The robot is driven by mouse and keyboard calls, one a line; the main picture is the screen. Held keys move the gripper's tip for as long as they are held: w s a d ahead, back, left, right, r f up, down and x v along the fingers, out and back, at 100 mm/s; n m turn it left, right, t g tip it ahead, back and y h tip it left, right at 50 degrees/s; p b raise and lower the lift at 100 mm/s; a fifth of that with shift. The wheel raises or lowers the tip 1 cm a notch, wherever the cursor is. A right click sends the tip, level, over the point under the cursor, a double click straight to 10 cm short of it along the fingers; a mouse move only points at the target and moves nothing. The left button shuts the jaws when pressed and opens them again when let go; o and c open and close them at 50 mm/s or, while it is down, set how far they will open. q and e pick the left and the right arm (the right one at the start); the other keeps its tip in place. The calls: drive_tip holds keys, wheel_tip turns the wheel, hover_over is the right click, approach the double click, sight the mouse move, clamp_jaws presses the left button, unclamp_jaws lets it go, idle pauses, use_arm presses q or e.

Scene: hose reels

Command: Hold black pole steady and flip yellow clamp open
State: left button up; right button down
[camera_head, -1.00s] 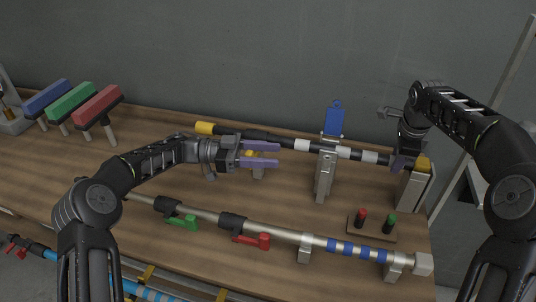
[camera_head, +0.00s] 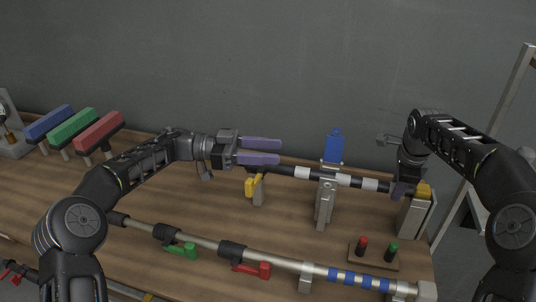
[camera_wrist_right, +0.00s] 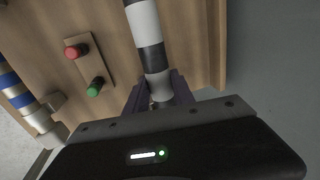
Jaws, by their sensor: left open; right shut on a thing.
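The black pole (camera_head: 288,172) with white bands lies across stands at the back of the table. Its left part is hidden behind my left gripper. The yellow clamp (camera_head: 251,187) hangs at the pole by a small stand, just below and right of my left gripper. My left gripper (camera_head: 262,151) is open and empty, its purple fingers pointing right, above the pole and clamp. My right gripper (camera_head: 401,188) is shut on the pole near its right end. In the right wrist view the pole (camera_wrist_right: 150,40) runs in between its purple fingers (camera_wrist_right: 160,95).
A metal stand with a blue tag (camera_head: 334,146) rises mid-pole. A silver pole (camera_head: 285,261) with green (camera_head: 182,250) and red (camera_head: 252,269) levers lies in front. A button board (camera_head: 374,259) is at right; coloured blocks (camera_head: 73,129) stand at left.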

drive_tip(key=shift+d, duration=0.1)
drive_tip(key=c, duration=1)
unclamp_jaws()
drive_tip(key=shift+r, duration=0.15)
drive_tip(key=v, duration=1.1)
drive_tip(key=shift+r, duration=0.4)
drive_tip(key=shift+s+f, duration=0.1)
drive_tip(key=shift+s, duration=0.05)
